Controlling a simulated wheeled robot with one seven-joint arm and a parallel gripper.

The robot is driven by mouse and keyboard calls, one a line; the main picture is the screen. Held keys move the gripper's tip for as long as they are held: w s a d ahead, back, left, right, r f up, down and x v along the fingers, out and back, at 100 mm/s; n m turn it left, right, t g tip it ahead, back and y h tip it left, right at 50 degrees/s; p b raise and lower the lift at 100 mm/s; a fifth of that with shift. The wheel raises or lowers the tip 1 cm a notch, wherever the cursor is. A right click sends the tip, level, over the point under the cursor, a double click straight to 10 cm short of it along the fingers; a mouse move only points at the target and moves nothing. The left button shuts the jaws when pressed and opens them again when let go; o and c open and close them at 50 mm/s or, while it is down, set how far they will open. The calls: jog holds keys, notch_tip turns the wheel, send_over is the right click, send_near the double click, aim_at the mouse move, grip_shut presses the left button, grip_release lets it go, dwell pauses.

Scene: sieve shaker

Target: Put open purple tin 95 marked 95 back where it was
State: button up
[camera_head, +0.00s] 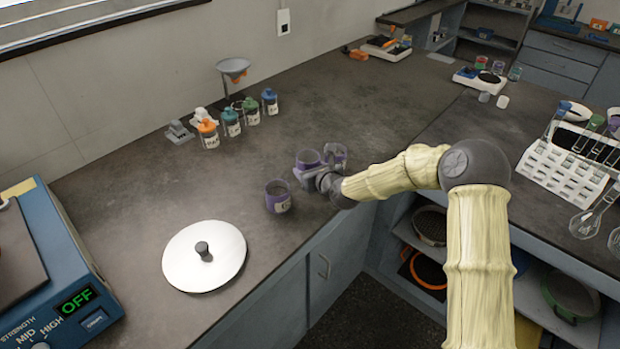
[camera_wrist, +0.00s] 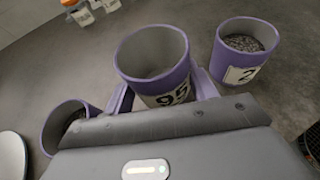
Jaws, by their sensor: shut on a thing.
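Purple tin 95 (camera_wrist: 152,62) is upright, open at the top, with a grey inside that looks empty. Its white label reads 95. My gripper (camera_wrist: 160,92) is shut on it, one finger on each side; the gripper (camera_head: 311,171) and tin 95 (camera_head: 307,158) also show in the head view. I cannot tell whether the tin's base touches the counter. A second purple tin (camera_wrist: 244,50) with grey grains stands to the right. A third purple tin (camera_head: 278,196) stands nearer the counter's front edge; part of it is hidden behind my gripper in the wrist view (camera_wrist: 60,125).
A white lid (camera_head: 205,256) with a dark knob lies on the counter (camera_head: 340,115). A blue shaker base (camera_head: 50,270) showing OFF is at left. Several small bottles (camera_head: 231,122) and a funnel stand (camera_head: 233,68) are near the wall. The counter behind tin 95 is clear.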

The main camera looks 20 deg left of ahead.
jog(key=shift+f, duration=1.7)
jog(key=shift+f, duration=0.15)
jog(key=o, duration=1)
jog(key=shift+o, duration=0.2)
jog(key=shift+r, duration=0.2)
